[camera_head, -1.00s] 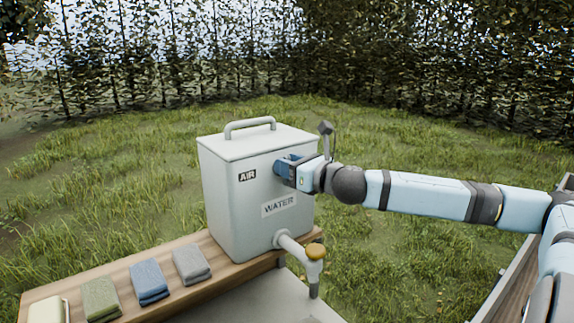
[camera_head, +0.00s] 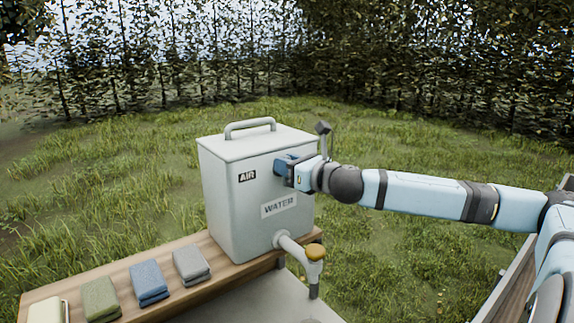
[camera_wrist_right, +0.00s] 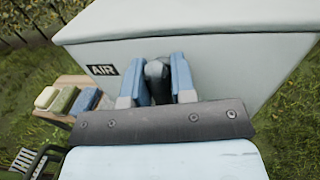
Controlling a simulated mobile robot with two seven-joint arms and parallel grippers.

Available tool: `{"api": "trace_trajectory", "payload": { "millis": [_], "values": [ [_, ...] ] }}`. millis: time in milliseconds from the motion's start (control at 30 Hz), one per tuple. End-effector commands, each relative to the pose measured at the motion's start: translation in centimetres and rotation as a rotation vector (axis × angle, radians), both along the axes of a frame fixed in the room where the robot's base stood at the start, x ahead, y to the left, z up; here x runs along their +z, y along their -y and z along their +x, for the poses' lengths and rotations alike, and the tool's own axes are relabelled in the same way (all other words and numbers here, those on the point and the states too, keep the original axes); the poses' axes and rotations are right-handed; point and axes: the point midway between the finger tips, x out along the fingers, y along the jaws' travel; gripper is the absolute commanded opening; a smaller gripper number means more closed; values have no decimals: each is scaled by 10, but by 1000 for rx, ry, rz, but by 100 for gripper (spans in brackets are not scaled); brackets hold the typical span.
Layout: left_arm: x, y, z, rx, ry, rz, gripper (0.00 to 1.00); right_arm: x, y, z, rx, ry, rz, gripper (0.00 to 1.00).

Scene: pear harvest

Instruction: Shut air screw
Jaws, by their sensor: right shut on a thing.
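The grey water can (camera_head: 238,205) stands upright on a wooden bench, with an "AIR" label (camera_head: 247,176) high on its front and a "WATER" label below. My right gripper (camera_head: 285,166) is at the can's front, right of the "AIR" label. In the right wrist view my right gripper (camera_wrist_right: 158,82) has its two blue fingers on either side of the dark grey air screw (camera_wrist_right: 157,80), shut on it. In the head view the gripper hides the screw. My left gripper is not in view.
Several folded cloths, such as a blue one (camera_head: 149,282), lie along the wooden bench (camera_head: 180,303) at left. Grass and a hedge lie behind.

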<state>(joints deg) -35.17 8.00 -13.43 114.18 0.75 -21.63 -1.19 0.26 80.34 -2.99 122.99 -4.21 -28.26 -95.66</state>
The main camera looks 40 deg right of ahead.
Motion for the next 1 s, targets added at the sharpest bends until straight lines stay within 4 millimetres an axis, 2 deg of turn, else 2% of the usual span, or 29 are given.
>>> {"api": "trace_trajectory", "payload": {
  "millis": [367,1000],
  "values": [
    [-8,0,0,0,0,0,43,-2,3,0,0,20,176,0],
    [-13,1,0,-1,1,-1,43,-6,12,-1,1,87,775,0]
  ]
}}
